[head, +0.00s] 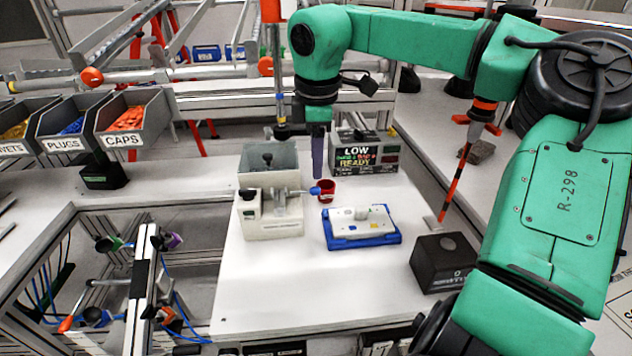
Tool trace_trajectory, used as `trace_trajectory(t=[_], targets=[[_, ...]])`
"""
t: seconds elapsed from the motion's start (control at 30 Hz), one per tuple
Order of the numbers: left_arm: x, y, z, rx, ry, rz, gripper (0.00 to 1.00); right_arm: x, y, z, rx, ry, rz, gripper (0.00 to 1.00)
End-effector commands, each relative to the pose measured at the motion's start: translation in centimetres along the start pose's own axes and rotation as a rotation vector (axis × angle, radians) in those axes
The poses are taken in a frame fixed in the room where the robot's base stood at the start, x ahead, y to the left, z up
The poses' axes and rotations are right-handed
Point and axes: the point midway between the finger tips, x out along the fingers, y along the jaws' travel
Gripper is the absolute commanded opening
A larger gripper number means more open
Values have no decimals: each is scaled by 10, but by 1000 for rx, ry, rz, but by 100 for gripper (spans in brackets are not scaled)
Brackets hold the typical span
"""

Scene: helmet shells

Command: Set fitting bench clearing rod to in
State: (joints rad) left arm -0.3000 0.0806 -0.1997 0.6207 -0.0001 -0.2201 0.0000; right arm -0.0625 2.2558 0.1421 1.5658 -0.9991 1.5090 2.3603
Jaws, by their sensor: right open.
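The fitting bench (270,226) looks like a pale block with a grey open box behind it, on the white tabletop. A short rod with a blue knob (315,190) sticks out from its right side; it looks like the clearing rod. How far in it sits is hard to tell. My right gripper (317,172) points straight down just above the blue knob. Its fingers overlap from this side, and the tips appear slightly apart from the knob. It is open, with nothing seen in it. My left gripper is not in view.
A red cup (326,190) stands right behind the knob. A blue tray (366,244) with a white plate lies to the right. A display box (364,152) reading LOW and READY stands behind. A black box (442,262) sits at the right. The front tabletop is clear.

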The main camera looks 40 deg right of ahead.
Motion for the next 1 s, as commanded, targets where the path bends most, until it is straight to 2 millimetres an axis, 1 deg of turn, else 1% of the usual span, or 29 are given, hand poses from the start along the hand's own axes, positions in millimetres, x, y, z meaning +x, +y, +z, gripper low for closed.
trace_trajectory(t=[0.03,0.13,0.2,0.3,0.4,0.6,0.63,0.67,0.7,0.73,0.77,1.0], targets=[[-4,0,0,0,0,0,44,12,-1,0,-2,1,-7,54],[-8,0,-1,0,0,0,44,37,-1,0,-2,0,-5,54],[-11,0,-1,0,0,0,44,51,0,0,-2,0,-4,54],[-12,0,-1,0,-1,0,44,65,0,0,0,0,-3,54],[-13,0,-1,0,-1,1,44,72,0,0,0,0,-1,54],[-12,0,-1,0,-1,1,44,72,0,0,0,0,-1,54],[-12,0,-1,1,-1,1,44,72,0,0,0,0,-1,47],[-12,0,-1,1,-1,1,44,72,0,0,0,0,-1,35],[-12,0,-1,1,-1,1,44,72,0,0,0,0,-1,20],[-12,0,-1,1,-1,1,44,72,0,0,0,0,-1,9],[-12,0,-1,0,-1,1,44,72,0,0,0,0,-1,0],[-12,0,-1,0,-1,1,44,72,0,0,0,0,-1,0]])
